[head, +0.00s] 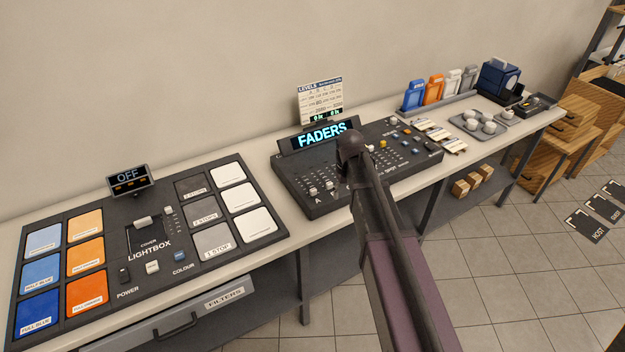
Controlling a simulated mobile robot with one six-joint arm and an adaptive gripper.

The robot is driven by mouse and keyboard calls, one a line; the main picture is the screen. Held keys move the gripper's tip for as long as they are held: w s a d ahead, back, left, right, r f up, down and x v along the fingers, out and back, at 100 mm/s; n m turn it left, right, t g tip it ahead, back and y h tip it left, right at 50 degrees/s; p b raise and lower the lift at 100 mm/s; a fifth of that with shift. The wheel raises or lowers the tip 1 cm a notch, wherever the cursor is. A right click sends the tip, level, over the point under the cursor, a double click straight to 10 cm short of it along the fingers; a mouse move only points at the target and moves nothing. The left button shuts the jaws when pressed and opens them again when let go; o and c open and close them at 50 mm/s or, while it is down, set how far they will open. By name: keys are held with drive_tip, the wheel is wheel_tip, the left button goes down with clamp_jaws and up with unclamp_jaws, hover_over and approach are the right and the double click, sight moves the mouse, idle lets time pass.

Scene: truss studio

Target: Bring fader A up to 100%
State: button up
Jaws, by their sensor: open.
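The fader console (290,190) is a dark sloped desk on the white bench, with a lit screen (322,136) reading FADERS. Fader A (313,191) is a pale cap near the console's front left, just above its letter A, low in its track. Another pale fader cap (329,185) sits to its right. My arm crosses the console's middle and hides part of the fader row. The arm's dark end covers the area right of the screen. I cannot make out gripper fingers.
A levels card (320,95) stands behind the console; its text is too small to read fully. The lightbox panel (150,235) lies to the left. Blue and orange holders (424,92) and a tray of round items (478,123) stand to the right.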

sight(313, 189)
drive_tip(key=w+a+r+n+p, duration=0.2)
drive_tip(key=w+a+r+p, duration=0.2)
drive_tip(key=w+a, duration=0.4)
drive_tip(key=shift+w+a+r+n, duration=0.35)
drive_tip(key=shift+a+r, duration=0.4)
drive_tip(key=shift+a, duration=0.5)
drive_tip(key=shift+f, duration=0.1)
wheel_tip(313, 189, down, 14)
drive_tip(key=b, duration=1.3)
drive_tip(key=shift+r+b, duration=0.2)
drive_tip(key=shift+b, duration=0.2)
clamp_jaws()
